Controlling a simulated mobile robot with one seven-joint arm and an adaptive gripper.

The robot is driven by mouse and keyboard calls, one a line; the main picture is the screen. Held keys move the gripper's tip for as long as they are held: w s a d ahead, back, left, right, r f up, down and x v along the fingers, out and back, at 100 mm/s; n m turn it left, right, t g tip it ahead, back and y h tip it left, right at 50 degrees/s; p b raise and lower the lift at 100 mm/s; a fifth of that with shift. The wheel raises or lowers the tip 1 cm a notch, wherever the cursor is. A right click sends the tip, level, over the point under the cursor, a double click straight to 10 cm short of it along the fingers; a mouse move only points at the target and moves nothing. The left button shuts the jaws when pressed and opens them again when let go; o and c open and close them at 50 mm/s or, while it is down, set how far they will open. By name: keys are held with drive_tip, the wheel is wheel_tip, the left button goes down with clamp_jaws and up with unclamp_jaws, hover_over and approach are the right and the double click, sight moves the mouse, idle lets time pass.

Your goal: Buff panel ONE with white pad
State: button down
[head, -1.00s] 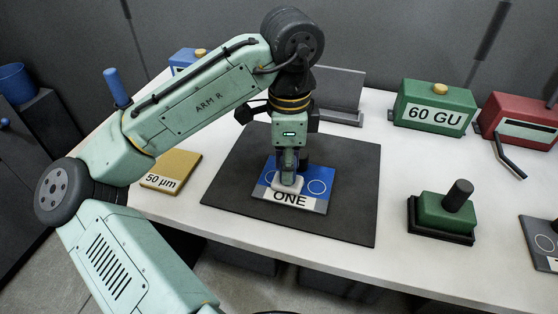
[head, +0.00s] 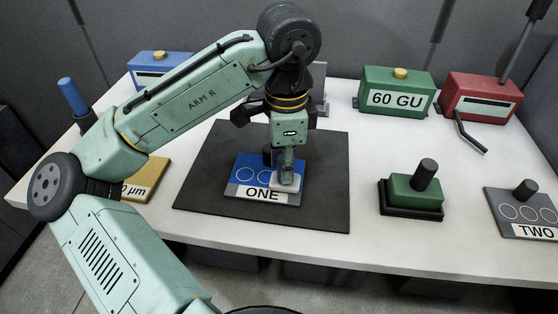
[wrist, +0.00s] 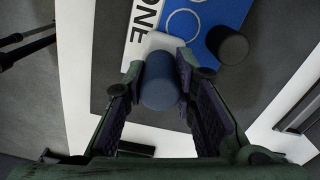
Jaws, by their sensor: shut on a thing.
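Panel ONE (head: 240,180) is a blue plate with white rings and a white label strip, lying on a dark mat. A black knob stands on its far side; in the wrist view the knob (wrist: 228,45) is right of my gripper. My gripper (head: 287,168) is shut on the blue cylindrical handle (wrist: 160,82) of the white pad (head: 285,187). The pad is at the right end of the panel, over its near right part, and appears to rest on it. Two rings show to its left; the pad and gripper hide the right end.
The dark mat (head: 325,200) lies on a white table (head: 360,250). To the right are a green block with black handle (head: 415,190) and panel TWO (head: 520,212). Green "60 GU" (head: 397,92) and red (head: 480,95) boxes stand behind. A yellow block (head: 147,180) is left.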

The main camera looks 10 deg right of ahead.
drive_tip(key=shift+w+a, duration=0.4)
drive_tip(key=shift+a, duration=0.9)
drive_tip(key=shift+w+a, duration=0.45)
drive_tip(key=shift+a, duration=0.8)
drive_tip(key=shift+w+a, duration=0.4)
drive_tip(key=shift+a, duration=0.9)
wheel_tip(320, 180, up, 7)
